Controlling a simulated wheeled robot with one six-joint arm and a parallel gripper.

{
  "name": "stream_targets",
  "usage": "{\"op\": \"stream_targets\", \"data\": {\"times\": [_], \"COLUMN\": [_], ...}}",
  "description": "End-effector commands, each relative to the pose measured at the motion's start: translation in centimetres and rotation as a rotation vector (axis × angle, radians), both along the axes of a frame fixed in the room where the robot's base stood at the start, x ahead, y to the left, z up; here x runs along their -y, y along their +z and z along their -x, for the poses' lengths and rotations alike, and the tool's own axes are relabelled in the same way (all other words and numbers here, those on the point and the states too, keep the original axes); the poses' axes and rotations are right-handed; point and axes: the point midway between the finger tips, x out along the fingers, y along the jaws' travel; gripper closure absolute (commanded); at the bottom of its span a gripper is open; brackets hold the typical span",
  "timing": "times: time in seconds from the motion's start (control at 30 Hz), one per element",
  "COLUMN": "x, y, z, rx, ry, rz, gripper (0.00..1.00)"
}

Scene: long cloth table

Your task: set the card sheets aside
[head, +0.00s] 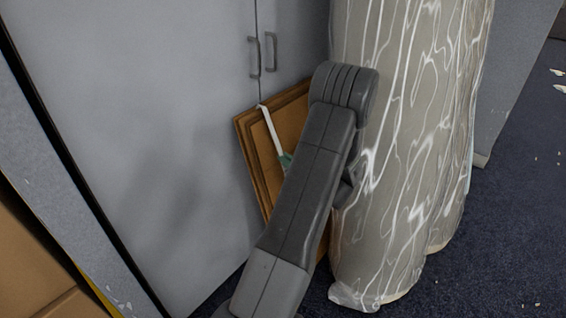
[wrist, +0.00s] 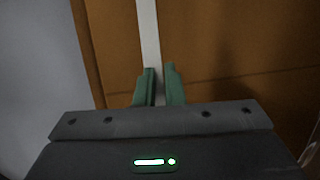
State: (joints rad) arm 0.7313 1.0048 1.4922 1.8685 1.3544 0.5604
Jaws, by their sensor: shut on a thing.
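The brown card sheets (head: 290,118) lean together against the grey cabinet, their edges layered at the left side. In the wrist view the brown surface (wrist: 235,40) fills most of the background. My gripper (head: 286,161) is in front of the sheets, its green fingers partly hidden by my arm. In the wrist view my gripper (wrist: 159,86) is shut on a narrow white strip (wrist: 149,35). In the head view the white strip (head: 271,130) rises from the fingers to a bent tip near the sheets' upper edge. Whether the tip touches them is unclear. My arm hides the sheets' lower middle.
The cabinet (head: 150,110) with two handles stands behind and left. A tall plastic-wrapped roll (head: 400,150) stands close on the right of the sheets and my arm. Cardboard (head: 35,265) shows at the lower left. Dark carpet (head: 510,220) is open at the right.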

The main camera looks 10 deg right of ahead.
Motion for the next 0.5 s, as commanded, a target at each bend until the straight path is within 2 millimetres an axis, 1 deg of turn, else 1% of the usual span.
{"op": "stream_targets", "data": {"times": [0.13, 0.17, 0.2, 0.27, 0.5], "x": [0.11, 0.11, 0.11, 0.09, 0.03], "y": [0.04, 0.04, 0.04, 0.03, 0.03], "z": [-0.04, -0.04, -0.04, -0.02, 0.01], "rx": [0.0, 0.0, 0.0, 0.0, 0.0], "ry": [-0.004, -0.004, -0.003, -0.003, -0.001], "rz": [0.001, 0.001, 0.001, 0.001, 0.001], "gripper": [1.0, 0.87, 0.79, 0.69, 0.69]}}
